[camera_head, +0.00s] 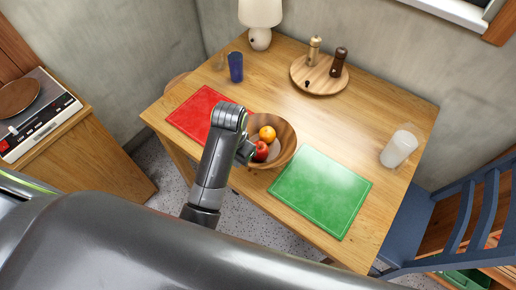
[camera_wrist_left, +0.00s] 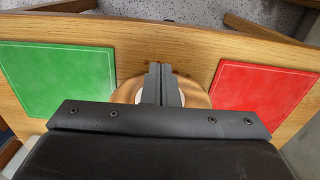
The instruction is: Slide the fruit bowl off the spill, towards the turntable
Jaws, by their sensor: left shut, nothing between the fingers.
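The brown wooden fruit bowl (camera_head: 284,132) stands near the table's front edge, between a red and a green board. It holds an orange (camera_head: 267,134) and a red apple (camera_head: 261,151). My left gripper (camera_head: 246,153) is shut and empty at the bowl's left side; I cannot tell whether it touches. In the left wrist view its closed fingers (camera_wrist_left: 162,70) lie across the bowl (camera_wrist_left: 195,93), hiding its middle. A round wooden turntable (camera_head: 310,82) bearing two mills stands at the back of the table. No spill shows; the area under the bowl is hidden. My right gripper is not in view.
The red board (camera_head: 190,113) lies left of the bowl and the green board (camera_head: 320,190) right. A blue cup (camera_head: 236,67), a lamp (camera_head: 260,14) and a white jar-like object (camera_head: 399,149) stand farther out. Bare wood lies between bowl and turntable.

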